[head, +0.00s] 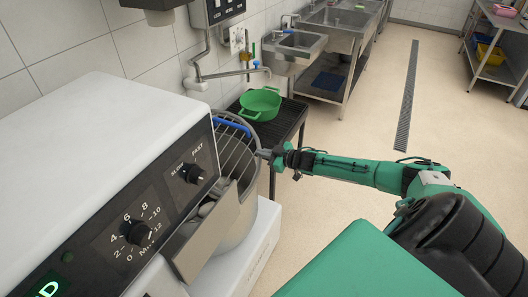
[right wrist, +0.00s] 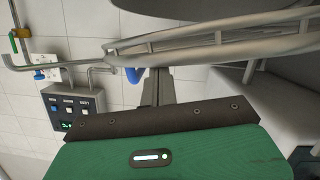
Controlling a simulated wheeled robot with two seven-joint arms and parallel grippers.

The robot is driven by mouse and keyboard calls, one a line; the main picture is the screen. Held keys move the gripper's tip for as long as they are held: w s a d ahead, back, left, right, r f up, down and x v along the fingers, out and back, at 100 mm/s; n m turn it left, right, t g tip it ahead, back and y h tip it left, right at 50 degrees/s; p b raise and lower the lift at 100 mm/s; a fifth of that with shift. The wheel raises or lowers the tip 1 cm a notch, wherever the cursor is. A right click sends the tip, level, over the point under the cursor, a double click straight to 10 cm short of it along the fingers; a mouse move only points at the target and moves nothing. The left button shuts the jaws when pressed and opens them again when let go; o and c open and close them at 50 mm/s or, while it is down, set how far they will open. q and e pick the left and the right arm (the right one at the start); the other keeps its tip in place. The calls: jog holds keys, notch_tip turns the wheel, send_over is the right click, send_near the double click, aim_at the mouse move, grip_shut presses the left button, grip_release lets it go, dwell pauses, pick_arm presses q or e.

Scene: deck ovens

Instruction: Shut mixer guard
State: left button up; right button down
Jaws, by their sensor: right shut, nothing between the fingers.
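The white mixer (head: 110,150) fills the left of the head view, with dials on its front panel. Its wire guard (head: 238,160) stands steeply tilted beside the head, above the grey bowl (head: 240,232). A blue handle (head: 232,124) is on the guard's upper edge. My right gripper (head: 264,154) is shut and empty, at the guard's right edge; contact cannot be told. In the right wrist view, the shut fingers (right wrist: 157,88) are just below the curved guard bars (right wrist: 215,40), and the blue handle (right wrist: 133,75) is left of them. My left gripper is out of view.
A green pan (head: 260,104) sits on a dark rack (head: 284,124) behind the guard. A wall tap (head: 230,72) and steel sink (head: 300,40) are farther back. The floor (head: 350,115) right of the rack is clear.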

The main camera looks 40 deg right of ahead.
pick_arm(q)
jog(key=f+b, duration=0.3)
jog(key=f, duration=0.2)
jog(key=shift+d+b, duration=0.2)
jog(key=shift+b, duration=0.2)
pick_arm(e)
jog(key=f, duration=0.5)
jog(key=shift+w+d+f, duration=0.15)
jog(key=shift+d+f, duration=0.1)
jog(key=shift+d, duration=0.15)
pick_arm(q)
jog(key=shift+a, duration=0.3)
pick_arm(e)
jog(key=shift+f, duration=0.1)
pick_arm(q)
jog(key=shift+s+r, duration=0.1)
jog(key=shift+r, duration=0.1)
